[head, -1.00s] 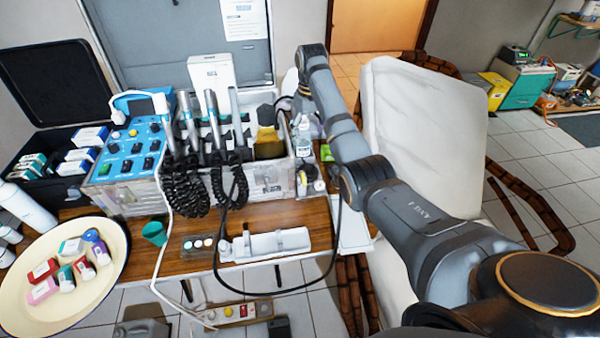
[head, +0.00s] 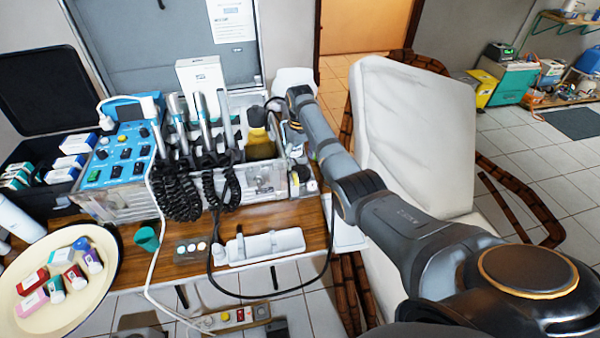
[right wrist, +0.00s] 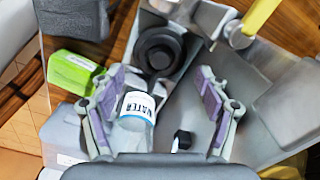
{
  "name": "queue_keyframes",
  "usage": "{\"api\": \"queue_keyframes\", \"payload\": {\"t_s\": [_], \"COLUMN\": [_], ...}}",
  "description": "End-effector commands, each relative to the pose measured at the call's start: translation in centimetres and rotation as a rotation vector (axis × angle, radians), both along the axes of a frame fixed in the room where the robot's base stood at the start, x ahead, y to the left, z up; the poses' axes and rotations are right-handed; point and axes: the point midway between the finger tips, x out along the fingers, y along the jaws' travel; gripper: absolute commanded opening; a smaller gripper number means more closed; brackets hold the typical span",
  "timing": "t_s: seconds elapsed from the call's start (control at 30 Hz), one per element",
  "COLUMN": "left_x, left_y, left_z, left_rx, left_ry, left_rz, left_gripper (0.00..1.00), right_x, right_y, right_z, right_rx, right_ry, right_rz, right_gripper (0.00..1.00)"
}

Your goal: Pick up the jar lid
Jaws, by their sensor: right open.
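In the right wrist view, a black round ringed piece (right wrist: 160,50) lies in a grey side tray; it looks like the jar lid, though I cannot tell whether a jar is under it. My right gripper (right wrist: 160,97) is open and empty, its purple-padded fingers spread over the tray. The black piece shows beyond the fingertips, apart from them. A clear bottle with a white WATER cap (right wrist: 138,104) shows between the fingers, nearer the left one. In the head view, my right gripper (head: 276,116) is partly hidden beside the dental unit. My left gripper is out of view.
A green box (right wrist: 72,72) lies left of the tray. A yellow-handled thing (right wrist: 258,18) and the tray's metal walls stand close on the right. The dental unit (head: 110,160) with coiled hoses is beside my arm. A cream plate (head: 105,285) holds several small boxes and bottles.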

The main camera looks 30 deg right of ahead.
Motion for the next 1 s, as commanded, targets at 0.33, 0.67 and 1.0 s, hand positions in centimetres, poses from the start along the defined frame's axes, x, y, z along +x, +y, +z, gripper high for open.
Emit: {"api": "queue_keyframes", "payload": {"t_s": [0.33,0.67,1.0], "left_x": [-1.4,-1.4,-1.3], "left_y": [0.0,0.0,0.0], "left_z": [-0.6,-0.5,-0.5], "left_rx": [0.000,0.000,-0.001], "left_ry": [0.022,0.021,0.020], "left_rz": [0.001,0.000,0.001], "left_gripper": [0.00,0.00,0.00], "right_x": [-0.1,-0.1,-0.1], "right_y": [0.0,0.0,0.0], "right_z": [-4.5,-4.4,-4.3], "right_rx": [0.000,0.000,0.000], "right_ry": [0.002,0.001,0.001], "right_rz": [0.000,0.000,0.000], "right_gripper": [0.75,0.54,0.40]}}
